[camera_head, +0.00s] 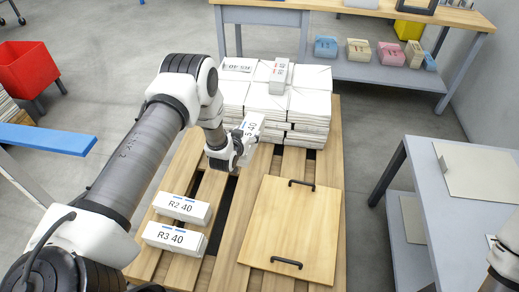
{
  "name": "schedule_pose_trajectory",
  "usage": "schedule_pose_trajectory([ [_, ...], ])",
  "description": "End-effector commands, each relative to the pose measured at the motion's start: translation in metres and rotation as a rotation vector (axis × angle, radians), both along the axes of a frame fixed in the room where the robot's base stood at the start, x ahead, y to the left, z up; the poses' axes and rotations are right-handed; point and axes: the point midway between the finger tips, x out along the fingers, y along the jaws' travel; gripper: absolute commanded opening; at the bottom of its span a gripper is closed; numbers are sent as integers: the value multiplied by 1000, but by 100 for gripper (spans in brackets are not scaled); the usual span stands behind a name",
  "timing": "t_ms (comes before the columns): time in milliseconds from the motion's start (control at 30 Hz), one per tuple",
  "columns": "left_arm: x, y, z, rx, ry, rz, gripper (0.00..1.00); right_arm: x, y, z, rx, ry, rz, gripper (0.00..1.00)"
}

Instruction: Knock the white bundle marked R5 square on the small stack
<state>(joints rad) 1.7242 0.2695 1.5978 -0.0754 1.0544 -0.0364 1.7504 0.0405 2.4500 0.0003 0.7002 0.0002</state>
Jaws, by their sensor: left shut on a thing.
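My left gripper (238,145) is shut on a white bundle (251,123) in front of the large stack. The bundle is tilted and its label is partly hidden; "5 40" shows. It sits close against the front left of the large stack of white bundles (305,107); I cannot tell if they touch. Two white bundles marked R2 40 (182,208) and R3 40 (174,238) lie apart on the pallet (222,240), nearer to me. My right gripper is not in view; only part of that arm shows at the lower right edge.
A wooden board (290,232) with two black handles lies on the pallet's right side. A narrow bundle (279,76) lies on top of the large stack. A grey table (436,205) stands at right, a bench (375,73) behind, a red bin (28,68) at far left.

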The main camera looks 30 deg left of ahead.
Motion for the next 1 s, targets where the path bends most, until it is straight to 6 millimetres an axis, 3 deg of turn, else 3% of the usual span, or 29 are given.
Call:
schedule_pose_trajectory([
  [33, 7, 18, -24, 2, -9, 13, 1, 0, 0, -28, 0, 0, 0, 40],
  [100, 13, 39, -40, 1, -9, 25, 1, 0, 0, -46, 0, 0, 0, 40],
  [400, 27, 138, -103, 3, -10, 82, 1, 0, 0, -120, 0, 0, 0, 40],
  [600, 25, 192, -127, 2, -8, 117, 1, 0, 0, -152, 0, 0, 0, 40],
  [767, 23, 210, -132, 1, -7, 128, 1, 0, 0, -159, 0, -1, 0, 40],
  [1000, 22, 212, -148, 2, -6, 129, 1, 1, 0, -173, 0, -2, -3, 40],
])
